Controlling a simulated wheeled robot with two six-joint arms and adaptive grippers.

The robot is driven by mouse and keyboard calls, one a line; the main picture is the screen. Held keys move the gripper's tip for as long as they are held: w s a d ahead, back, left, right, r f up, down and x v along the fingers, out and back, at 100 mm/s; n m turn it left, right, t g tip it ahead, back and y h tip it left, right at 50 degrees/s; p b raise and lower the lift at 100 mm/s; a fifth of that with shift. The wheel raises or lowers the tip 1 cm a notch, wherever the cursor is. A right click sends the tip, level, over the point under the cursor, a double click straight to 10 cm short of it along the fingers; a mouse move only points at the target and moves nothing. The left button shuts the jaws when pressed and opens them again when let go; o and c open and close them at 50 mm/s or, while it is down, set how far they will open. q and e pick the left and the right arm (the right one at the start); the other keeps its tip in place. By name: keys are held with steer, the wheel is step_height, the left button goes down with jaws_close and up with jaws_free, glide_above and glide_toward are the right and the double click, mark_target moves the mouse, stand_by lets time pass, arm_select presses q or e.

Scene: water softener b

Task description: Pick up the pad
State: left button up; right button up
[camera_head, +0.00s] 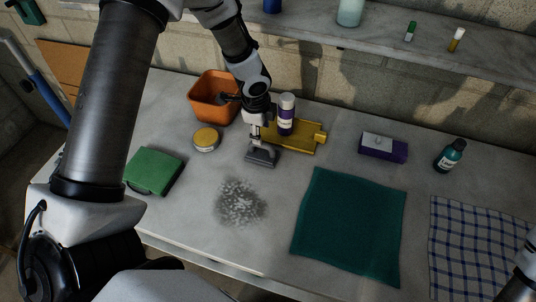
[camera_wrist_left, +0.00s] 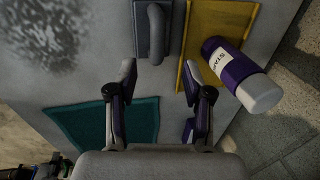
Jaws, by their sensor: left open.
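Two things could be the pad. One is a grey block with a raised handle (camera_head: 262,157), lying on the counter left of the yellow tray; it also shows at the top of the left wrist view (camera_wrist_left: 154,35). The other is a thick green pad (camera_head: 153,172) on the counter at the left, outside the left wrist view. My left gripper (camera_head: 255,135) is close over the grey block. In the left wrist view its two fingers (camera_wrist_left: 158,80) are apart and empty, with the handle beyond their tips, roughly in line with the gap. My right gripper is not in view.
A yellow tray (camera_head: 305,146) with a purple-and-white bottle (camera_head: 286,118) stands beside my left gripper. An orange pot (camera_head: 207,110) and round tin (camera_head: 206,141) are left of it. A grey powder patch (camera_head: 240,202), teal cloth (camera_head: 348,228) and purple box (camera_head: 383,151) lie around.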

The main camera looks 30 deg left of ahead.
mark_target(263, 144)
arm_select(q)
steer(key=shift+w+f+b, duration=0.2)
steer(key=shift+f, duration=0.3)
steer(key=shift+w+f+b, duration=0.15)
steer(key=shift+f, duration=0.35)
steer(key=shift+s+d+f, duration=0.15)
steer(key=shift+d+f, duration=0.1)
steer(key=shift+f, duration=0.3)
steer(key=shift+s+a+f, duration=0.1)
steer(key=shift+s+f, duration=0.05)
steer(key=shift+f, duration=0.2)
steer(key=f, duration=0.3)
steer(key=w+a+f, duration=0.1)
steer(key=shift+a+f, duration=0.1)
steer(key=shift+f, duration=0.15)
steer(key=shift+w+f, duration=0.2)
steer(key=shift+f, duration=0.05)
steer(key=shift+s+r, duration=0.15)
steer(key=shift+s, duration=0.1)
jaws_close()
